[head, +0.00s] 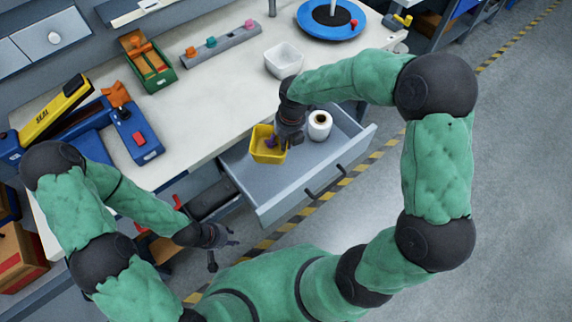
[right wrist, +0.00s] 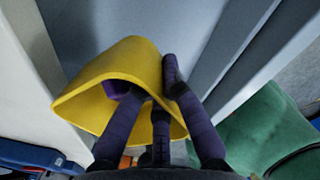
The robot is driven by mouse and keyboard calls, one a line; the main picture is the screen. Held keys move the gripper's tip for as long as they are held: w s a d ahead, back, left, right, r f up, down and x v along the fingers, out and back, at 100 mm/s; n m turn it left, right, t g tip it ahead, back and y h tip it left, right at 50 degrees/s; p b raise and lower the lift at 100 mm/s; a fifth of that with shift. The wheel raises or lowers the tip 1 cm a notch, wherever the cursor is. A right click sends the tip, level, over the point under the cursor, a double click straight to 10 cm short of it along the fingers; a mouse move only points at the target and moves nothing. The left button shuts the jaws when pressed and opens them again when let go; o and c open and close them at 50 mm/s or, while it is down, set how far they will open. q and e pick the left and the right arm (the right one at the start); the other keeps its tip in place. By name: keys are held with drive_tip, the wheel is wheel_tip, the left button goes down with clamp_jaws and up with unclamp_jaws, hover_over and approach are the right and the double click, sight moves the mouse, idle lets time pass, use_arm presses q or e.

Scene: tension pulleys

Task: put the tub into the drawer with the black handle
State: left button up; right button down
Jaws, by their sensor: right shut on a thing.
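A small yellow tub (head: 266,152) is at my right gripper (head: 289,140), over the left part of an open grey drawer. In the right wrist view the tub (right wrist: 125,75) fills the middle, and the fingers of my right gripper (right wrist: 155,90) are shut on its wall. I cannot tell whether the tub touches the drawer floor. The open drawer (head: 290,185) has a black handle (head: 325,183) on its front. A white roll (head: 320,125) stands inside it, right of the tub. My left gripper (head: 215,240) is empty, with fingers spread, left of the drawer and clear of it.
The white workbench (head: 215,115) above the drawer holds a white bowl (head: 284,61), a blue turntable (head: 331,18), a green bin (head: 147,62) and a yellow and black sealer (head: 55,108). The drawer floor in front of the roll is free.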

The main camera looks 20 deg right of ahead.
drive_tip(key=b, duration=0.2)
hover_over(285, 167)
wheel_tip(285, 167, down, 7)
drive_tip(key=shift+s+d+f, duration=0.1)
wheel_tip(285, 167, down, 5)
drive_tip(key=b, duration=0.3)
drive_tip(key=shift+f, duration=0.2)
drive_tip(key=shift+r, duration=0.1)
drive_tip(key=c, duration=1.8)
unclamp_jaws()
drive_tip(key=shift+f, duration=0.2)
drive_tip(key=o, duration=0.4)
drive_tip(key=shift+r, duration=0.1)
